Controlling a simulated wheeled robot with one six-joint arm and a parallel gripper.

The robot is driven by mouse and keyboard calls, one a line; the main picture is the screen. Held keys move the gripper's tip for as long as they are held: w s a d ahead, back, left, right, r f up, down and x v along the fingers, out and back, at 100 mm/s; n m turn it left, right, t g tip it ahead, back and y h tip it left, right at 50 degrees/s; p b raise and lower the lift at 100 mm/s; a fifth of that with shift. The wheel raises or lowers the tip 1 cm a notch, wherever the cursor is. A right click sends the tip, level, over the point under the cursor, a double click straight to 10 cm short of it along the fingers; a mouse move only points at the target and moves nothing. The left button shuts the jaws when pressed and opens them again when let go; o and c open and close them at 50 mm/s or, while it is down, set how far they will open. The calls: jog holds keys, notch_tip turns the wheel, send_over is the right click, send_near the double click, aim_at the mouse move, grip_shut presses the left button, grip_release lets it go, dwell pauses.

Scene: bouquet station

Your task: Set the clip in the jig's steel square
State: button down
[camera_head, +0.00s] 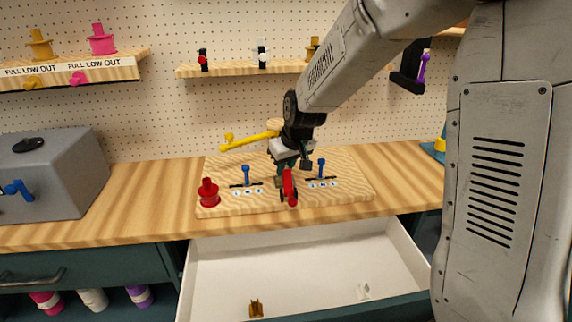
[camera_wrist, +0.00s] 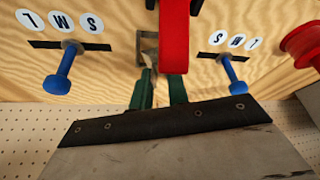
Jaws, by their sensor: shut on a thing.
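My gripper (camera_wrist: 160,78) is shut and points down at the middle of the jig board (camera_head: 225,200). Its two green fingers show in the wrist view, and in the head view the gripper (camera_head: 284,172) is low over the board. What it holds, taken to be the clip, is almost wholly hidden between the fingers. A grey metal frame, apparently the steel square (camera_wrist: 148,46), lies just beyond the fingertips, partly covered by a red lever (camera_wrist: 174,35). This red lever (camera_head: 289,187) stands close by the fingers; I cannot tell if they touch.
Blue slider handles (camera_head: 246,174) (camera_head: 322,167) flank the gripper. A red spool (camera_head: 208,192) stands at the board's left and a yellow lever (camera_head: 248,139) behind. The open white drawer (camera_head: 310,270) holds a brown clip-like piece (camera_head: 256,308) and a white one (camera_head: 363,291).

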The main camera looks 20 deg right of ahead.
jog(key=shift+f, duration=0.55)
jog(key=c, duration=1.3)
grip_release()
jog(key=shift+r, duration=0.1)
jog(key=v, duration=0.7)
jog(key=shift+s+r, duration=0.15)
jog(key=shift+r, duration=0.15)
